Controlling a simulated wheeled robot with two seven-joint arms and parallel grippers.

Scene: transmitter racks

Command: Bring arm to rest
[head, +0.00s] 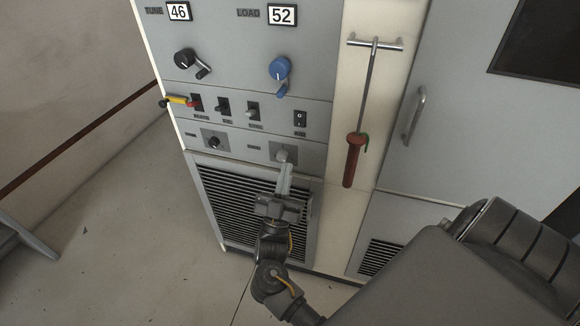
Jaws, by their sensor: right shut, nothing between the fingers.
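My right gripper (285,178) is shut and empty. It points up at the lower panel of the grey rack, in front of the vent grille (232,205). Its fingertips are just below or against a light round knob (282,156); I cannot tell whether they touch. My right arm (272,262) comes up from the bottom of the view. My left gripper is not in view.
The rack has a black crank knob (186,60), a blue crank knob (280,70) and several switches. A red-handled rod (355,150) hangs from a bar on the cream pillar. A grey door (455,110) with a handle stands right.

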